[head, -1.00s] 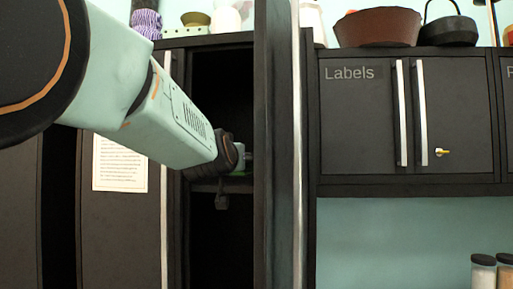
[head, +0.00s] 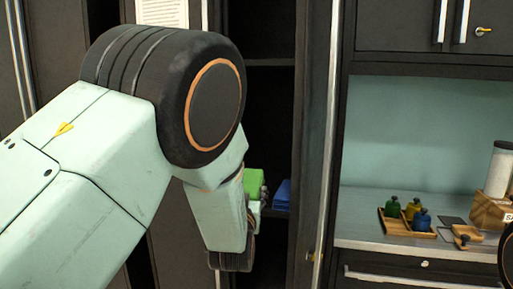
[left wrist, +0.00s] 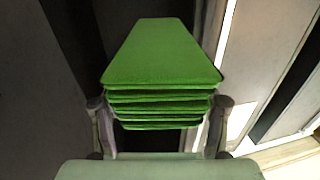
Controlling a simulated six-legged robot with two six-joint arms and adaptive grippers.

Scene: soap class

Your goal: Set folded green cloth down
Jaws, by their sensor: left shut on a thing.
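The folded green cloth (head: 253,181) shows beside my left gripper (head: 256,200) in the head view, in front of the dark open cupboard. In the left wrist view the cloth (left wrist: 160,55) is a flat stack of several layers, between the two fingers of my left gripper (left wrist: 160,108). The gripper is shut on it. My left arm hides part of the cloth and most of the gripper in the head view. I cannot tell whether the cloth touches a shelf.
A folded blue cloth (head: 283,194) lies in the cupboard, right of the green one. The open cupboard door (head: 318,150) stands close on the right. Beyond it, a counter (head: 365,222) holds a wooden tray (head: 408,231) with small coloured bottles. A shelf (head: 270,62) crosses the cupboard above.

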